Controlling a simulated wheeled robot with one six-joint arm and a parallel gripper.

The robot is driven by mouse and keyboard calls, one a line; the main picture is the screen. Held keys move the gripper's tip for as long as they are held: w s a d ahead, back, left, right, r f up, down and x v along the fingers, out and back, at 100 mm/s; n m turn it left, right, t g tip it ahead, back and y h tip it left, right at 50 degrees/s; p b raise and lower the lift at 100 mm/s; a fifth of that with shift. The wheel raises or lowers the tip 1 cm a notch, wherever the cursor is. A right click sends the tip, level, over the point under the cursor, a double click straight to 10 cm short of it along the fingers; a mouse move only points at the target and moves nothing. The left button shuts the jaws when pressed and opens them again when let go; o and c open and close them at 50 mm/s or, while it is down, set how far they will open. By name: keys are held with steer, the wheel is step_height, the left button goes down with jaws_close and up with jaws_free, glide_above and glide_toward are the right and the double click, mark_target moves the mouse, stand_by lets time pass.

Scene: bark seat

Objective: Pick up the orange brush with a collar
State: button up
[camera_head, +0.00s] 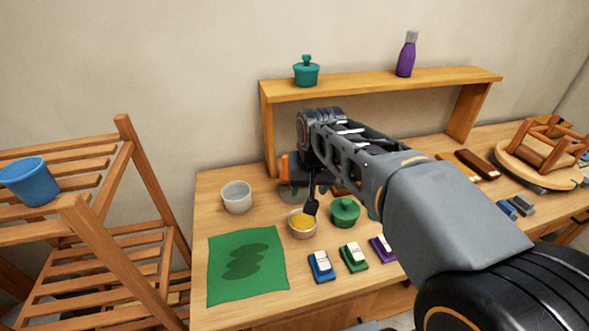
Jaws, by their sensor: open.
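An orange upright piece (284,164), perhaps the handle of the orange brush, shows just left of my arm's end at the back of the workbench. Its lower part is mixed with dark and grey shapes there, and I cannot make out a collar. My gripper (311,204) points down from the arm's end, its dark tip in front of that orange piece and close to the right rim of a small bowl with yellow contents (302,223). The gripper is open, and I see nothing held in it. My arm hides much of the bench behind it.
A wooden shelf (380,84) spans the back. An upturned stool (548,146) is at right; a slatted rack (95,215) stands left.

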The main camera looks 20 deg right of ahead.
steer(key=w+r+m+g+p, duration=0.1)
steer(key=w+r+m+p, duration=0.3)
steer(key=w, duration=1)
steer(key=m+g, duration=0.2)
steer(key=m, duration=0.1)
glide_above(285, 164)
steer(key=w, duration=0.1)
step_height(285, 164, down, 3)
steer(key=f, duration=0.2)
steer(key=f+b, duration=0.1)
steer(key=f, duration=0.5)
steer(key=shift+w+d, duration=0.2)
steer(key=shift+d, duration=0.15)
steer(key=shift+a+f, duration=0.15)
steer(key=shift+f, duration=2.7)
steer(key=shift+c, duration=0.3)
steer(key=c, duration=1)
steer(key=shift+o, duration=0.2)
steer(key=shift+r, duration=0.1)
